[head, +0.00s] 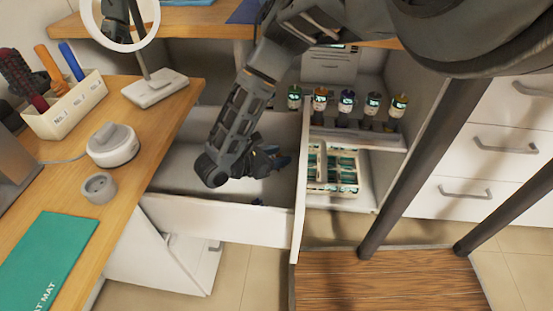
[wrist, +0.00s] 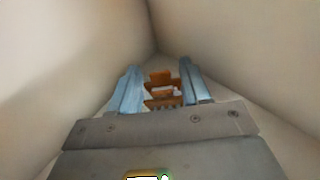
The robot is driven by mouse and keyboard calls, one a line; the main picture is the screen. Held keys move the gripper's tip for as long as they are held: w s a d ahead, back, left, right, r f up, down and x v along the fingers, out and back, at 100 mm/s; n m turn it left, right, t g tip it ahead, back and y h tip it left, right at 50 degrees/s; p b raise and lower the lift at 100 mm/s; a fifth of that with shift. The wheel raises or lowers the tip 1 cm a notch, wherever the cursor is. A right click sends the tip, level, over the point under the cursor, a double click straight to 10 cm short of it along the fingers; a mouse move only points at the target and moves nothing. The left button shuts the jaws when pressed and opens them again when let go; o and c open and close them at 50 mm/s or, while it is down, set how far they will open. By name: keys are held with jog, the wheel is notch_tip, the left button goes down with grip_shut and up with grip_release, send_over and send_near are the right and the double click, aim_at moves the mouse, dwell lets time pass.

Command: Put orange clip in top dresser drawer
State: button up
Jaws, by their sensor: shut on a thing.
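The orange clip (wrist: 162,88) sits between the two blue-grey fingers of my gripper (wrist: 160,86) in the wrist view, and the fingers are shut on it. Pale drawer walls meet in a corner just beyond the clip. In the head view, my gripper (head: 274,160) is inside the open white top drawer (head: 215,218), toward its right end. My arm comes down into the drawer from above. The clip cannot be made out in the head view. Whether it touches the drawer floor is unclear.
A wooden desktop (head: 150,115) at left carries a ring-light mirror (head: 155,87), a brush box (head: 70,112), a white round device (head: 112,148) and a green mat (head: 45,262). Shelves with several small bottles (head: 347,104) stand right of the drawer. The drawer's left part looks clear.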

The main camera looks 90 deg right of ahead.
jog(key=shift+f, duration=0.25)
jog(key=o, duration=1.1)
jog(key=shift+o, duration=0.2)
jog(key=shift+r, duration=0.1)
jog(key=p+v, duration=0.1)
jog(key=v, duration=0.6)
jog(key=shift+w+a, duration=0.2)
jog(key=shift+w, duration=0.05)
